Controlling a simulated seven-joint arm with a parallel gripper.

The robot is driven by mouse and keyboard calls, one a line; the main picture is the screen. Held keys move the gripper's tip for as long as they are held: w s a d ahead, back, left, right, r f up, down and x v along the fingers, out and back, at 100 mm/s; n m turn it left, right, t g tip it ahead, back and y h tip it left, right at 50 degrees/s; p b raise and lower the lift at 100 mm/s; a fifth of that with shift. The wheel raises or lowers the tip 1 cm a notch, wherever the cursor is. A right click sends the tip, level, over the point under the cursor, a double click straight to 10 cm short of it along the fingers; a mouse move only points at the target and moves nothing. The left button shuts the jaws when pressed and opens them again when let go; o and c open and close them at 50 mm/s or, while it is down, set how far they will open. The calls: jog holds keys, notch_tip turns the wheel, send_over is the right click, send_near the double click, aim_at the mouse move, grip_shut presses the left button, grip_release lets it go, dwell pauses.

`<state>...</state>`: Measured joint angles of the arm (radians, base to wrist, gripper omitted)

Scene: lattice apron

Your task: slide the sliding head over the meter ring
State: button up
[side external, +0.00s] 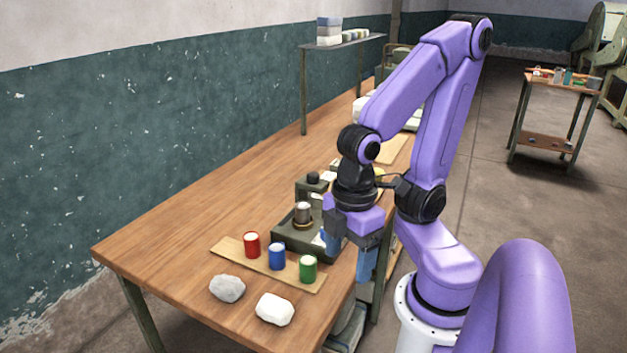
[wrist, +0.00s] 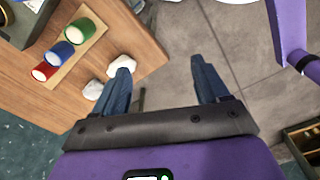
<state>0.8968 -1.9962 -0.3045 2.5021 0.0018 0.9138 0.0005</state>
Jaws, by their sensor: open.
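A dark green instrument (side external: 285,240) stands on the wooden table, with a short grey metal cylinder (side external: 303,211) upright on it. A brass-coloured ring (side external: 303,225) shows around the cylinder's foot. I take these as the sliding head and the meter ring, but cannot tell for sure which part is which. My gripper (side external: 346,258) hangs at the table's right edge, just right of the instrument, and hides part of it. In the wrist view my gripper (wrist: 160,66) is open and empty, with floor between its blue fingers. The instrument's corner (wrist: 22,18) shows at upper left.
Red (side external: 251,244), blue (side external: 277,256) and green (side external: 308,268) cans stand on a wooden strip (side external: 228,250). A grey lump (side external: 227,288) and a white lump (side external: 274,309) lie in front. A green box with a black knob (side external: 313,178) stands behind. The table's left side is clear.

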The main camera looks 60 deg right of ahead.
jog(key=shift+c, duration=0.3)
jog(key=shift+c, duration=0.6)
jog(key=w+d+r+m, duration=0.1)
jog(key=w+r+m, duration=0.15)
jog(key=w, duration=0.35)
jog(key=w+d+r+m, duration=0.1)
jog(key=w+r+m, duration=0.15)
jog(key=w, duration=0.35)
notch_tip(320, 180, up, 7)
jog(key=m, duration=1.3)
send_over(313, 173)
notch_tip(313, 173, down, 17)
